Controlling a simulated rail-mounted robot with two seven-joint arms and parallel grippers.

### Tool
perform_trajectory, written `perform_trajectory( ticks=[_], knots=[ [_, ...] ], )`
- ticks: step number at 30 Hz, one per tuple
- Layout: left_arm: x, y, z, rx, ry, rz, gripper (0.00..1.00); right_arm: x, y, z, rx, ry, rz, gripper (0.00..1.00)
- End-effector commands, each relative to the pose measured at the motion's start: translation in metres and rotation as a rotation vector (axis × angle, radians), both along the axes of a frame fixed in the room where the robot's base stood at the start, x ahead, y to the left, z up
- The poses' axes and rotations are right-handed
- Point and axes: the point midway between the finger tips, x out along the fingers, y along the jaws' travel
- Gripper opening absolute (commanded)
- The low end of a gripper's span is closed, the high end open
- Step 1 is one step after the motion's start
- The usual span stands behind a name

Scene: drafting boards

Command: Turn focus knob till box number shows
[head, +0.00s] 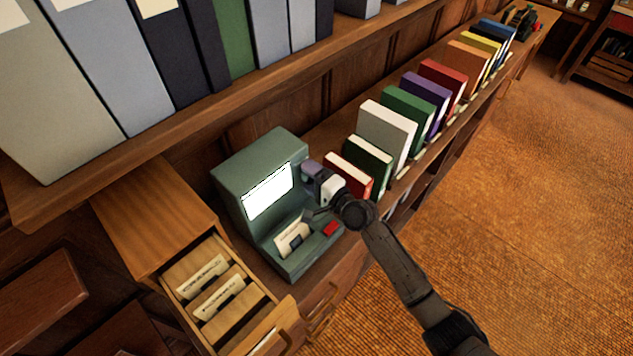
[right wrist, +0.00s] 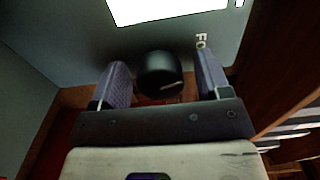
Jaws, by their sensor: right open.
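The grey-green reader (head: 230,180) stands on the wooden shelf in the head view. Its screen (head: 268,192) glows white, and I can read no number on it. In the right wrist view, a black focus knob (right wrist: 160,74) with a pale mark juts from the reader's side, beside partly cut-off white lettering. My right gripper (head: 313,180) is open at the reader's right side. Its two fingers stand on either side of the knob, with gaps visible; it hides the knob in the head view. My left gripper is not in view.
A card (head: 293,238) and a red patch (head: 330,228) are on the reader's base. A row of coloured books stands close on the right, starting with a red book (head: 350,174). An open drawer (head: 178,290) with filed cards juts out at lower left.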

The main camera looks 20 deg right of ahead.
Motion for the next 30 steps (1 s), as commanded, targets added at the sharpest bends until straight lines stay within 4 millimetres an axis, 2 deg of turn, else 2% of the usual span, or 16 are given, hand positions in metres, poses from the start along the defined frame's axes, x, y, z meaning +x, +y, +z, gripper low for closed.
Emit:
perform_trajectory(
  ticks=[14,16,21,24,27,30],
  knots=[
    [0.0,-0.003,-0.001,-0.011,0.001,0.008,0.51,0.003,0.002,0.0,-0.003,-0.001,0.0,0.7],
    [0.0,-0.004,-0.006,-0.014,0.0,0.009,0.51,0.003,0.001,-0.002,-0.049,-0.025,0.0,0.7],
    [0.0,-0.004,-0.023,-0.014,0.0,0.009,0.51,0.003,0.0,-0.004,-0.422,-0.219,0.001,0.7],
    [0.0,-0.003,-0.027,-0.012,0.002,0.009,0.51,0.003,0.001,-0.002,-0.65,-0.338,0.0,0.7],
    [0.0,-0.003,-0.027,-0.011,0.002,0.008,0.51,0.003,0.001,0.0,-0.814,-0.423,0.0,0.7],
    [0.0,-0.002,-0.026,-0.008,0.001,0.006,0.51,0.003,0.001,0.001,-0.906,-0.471,0.0,0.7]
  ],
)
